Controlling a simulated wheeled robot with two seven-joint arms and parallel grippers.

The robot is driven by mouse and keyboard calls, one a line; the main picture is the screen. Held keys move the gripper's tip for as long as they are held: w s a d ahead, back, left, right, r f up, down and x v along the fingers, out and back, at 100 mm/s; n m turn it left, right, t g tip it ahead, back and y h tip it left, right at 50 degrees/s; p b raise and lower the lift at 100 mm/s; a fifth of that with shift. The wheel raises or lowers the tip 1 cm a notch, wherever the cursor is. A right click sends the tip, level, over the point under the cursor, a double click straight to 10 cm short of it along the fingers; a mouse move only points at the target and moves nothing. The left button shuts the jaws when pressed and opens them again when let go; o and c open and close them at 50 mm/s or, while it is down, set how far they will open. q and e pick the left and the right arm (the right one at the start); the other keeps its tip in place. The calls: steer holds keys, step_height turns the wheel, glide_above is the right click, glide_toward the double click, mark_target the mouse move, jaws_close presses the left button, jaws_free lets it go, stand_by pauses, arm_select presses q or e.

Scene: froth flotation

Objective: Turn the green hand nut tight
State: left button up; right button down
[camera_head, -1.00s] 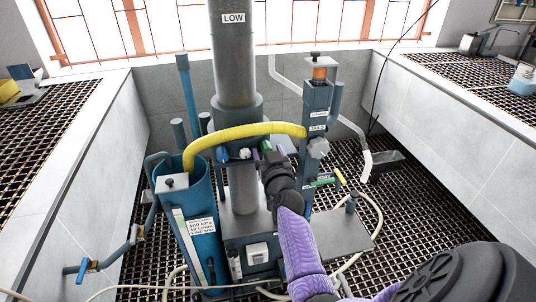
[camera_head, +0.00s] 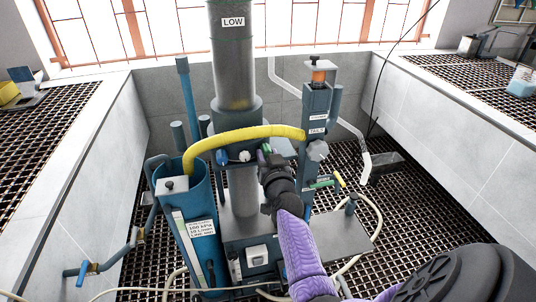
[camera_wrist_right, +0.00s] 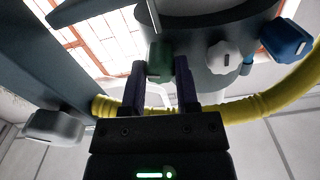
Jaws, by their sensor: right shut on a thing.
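The green hand nut (camera_wrist_right: 160,62) sits on the grey column body and shows between the two dark fingers of my right gripper (camera_wrist_right: 161,82) in the right wrist view. The fingers stand on either side of it, shut on it. In the head view my right gripper (camera_head: 266,160) reaches up to the column from below, and only a small part of the green nut (camera_head: 266,147) shows. My left gripper is not in view.
A white knob (camera_wrist_right: 222,55) and a blue knob (camera_wrist_right: 285,38) sit beside the green nut. A yellow hose (camera_head: 245,132) arches close by. A grey knob (camera_head: 318,150) is on the tails post at right. A blue tank (camera_head: 203,250) stands at left.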

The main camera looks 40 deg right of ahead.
steer(key=m+p, duration=0.1)
steer(key=m, duration=1.1)
steer(key=shift+r, duration=0.1)
steer(key=shift+m, duration=0.3)
stand_by(0.3)
steer(key=shift+c, duration=1.8)
jaws_free()
steer(key=shift+w+a, duration=0.1)
steer(key=p+v, duration=0.3)
steer(key=v, duration=0.7)
